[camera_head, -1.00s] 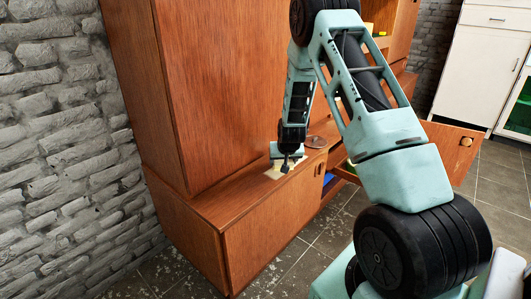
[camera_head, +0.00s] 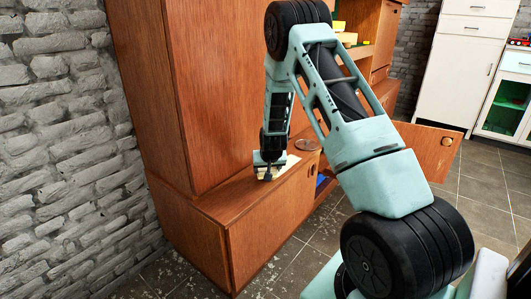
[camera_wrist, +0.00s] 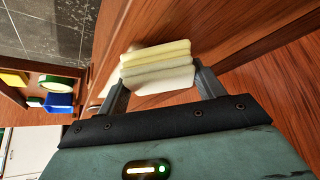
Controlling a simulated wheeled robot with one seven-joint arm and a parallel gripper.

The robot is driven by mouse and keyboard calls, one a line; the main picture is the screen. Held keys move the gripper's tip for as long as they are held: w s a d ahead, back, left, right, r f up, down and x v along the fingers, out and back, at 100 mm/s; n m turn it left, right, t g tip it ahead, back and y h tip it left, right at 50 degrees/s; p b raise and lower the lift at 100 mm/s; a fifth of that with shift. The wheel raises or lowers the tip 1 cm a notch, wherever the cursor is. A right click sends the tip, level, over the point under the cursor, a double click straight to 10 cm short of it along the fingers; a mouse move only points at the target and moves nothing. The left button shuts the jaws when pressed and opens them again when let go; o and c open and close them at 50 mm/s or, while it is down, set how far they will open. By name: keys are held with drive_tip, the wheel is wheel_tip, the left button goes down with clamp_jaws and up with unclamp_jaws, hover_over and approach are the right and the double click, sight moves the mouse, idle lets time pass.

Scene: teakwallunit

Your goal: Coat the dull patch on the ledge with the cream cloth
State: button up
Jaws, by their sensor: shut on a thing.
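The cream cloth (camera_wrist: 155,57) is a folded, layered pad between the two fingers of my gripper (camera_wrist: 162,88) in the wrist view. My gripper is shut on it and is low over the wooden ledge (camera_head: 232,196). In the head view, my gripper (camera_head: 266,174) points down at the ledge, with the cloth mostly hidden there. Whether the cloth touches the ledge cannot be told.
A round flat disc (camera_head: 308,144) lies on the ledge farther right. A tall cabinet panel (camera_head: 215,95) rises behind the ledge. A grey brick wall (camera_head: 60,140) is at the left. An open wooden door (camera_head: 425,150) juts out at right. A blue container (camera_wrist: 60,102) sits in the unit.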

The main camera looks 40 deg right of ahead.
drive_tip(key=shift+r+p, duration=2.2)
drive_tip(key=shift+r, duration=1.25)
